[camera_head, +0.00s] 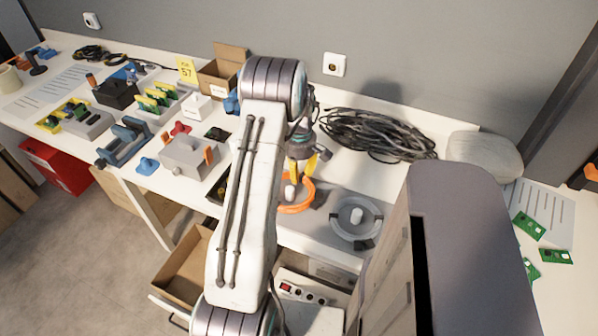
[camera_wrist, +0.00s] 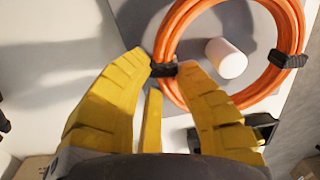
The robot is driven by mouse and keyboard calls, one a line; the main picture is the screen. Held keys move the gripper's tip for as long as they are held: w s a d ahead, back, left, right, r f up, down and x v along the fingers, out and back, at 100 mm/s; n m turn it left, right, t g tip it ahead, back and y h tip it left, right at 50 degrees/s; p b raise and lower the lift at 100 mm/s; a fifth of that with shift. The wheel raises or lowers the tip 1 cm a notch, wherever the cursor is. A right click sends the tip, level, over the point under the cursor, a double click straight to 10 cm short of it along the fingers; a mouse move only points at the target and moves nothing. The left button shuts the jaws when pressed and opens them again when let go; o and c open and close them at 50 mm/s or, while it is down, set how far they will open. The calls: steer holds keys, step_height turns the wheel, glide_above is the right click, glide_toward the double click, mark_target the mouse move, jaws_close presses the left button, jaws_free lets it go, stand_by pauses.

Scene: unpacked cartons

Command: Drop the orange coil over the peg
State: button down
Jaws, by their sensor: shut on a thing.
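The orange coil (camera_head: 298,208) is a ring with black ties, at the middle of the table in the head view. It also shows in the wrist view (camera_wrist: 168,36). My gripper (camera_head: 302,177), with yellow fingers, is above the coil's rear edge. In the wrist view its fingertips (camera_wrist: 167,69) are closed on the coil at a black tie. A short white peg (camera_head: 290,192) appears inside the ring's outline in both views, and in the wrist view (camera_wrist: 226,58) it is off the ring's centre. I cannot tell whether the ring is above the peg or down around it.
A grey coil (camera_head: 338,224) lies around another white peg (camera_head: 357,215) just to the right. A heap of dark cable (camera_head: 375,135) lies behind. A grey box (camera_head: 188,158) with an orange part stands to the left. My arm hides part of the table.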

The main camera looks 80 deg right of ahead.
steer(key=shift+f+b, duration=0.55)
steer(key=shift+f, duration=0.3)
steer(key=c, duration=1)
jaws_free()
steer(key=r, duration=1.2)
steer(key=shift+d, duration=0.25)
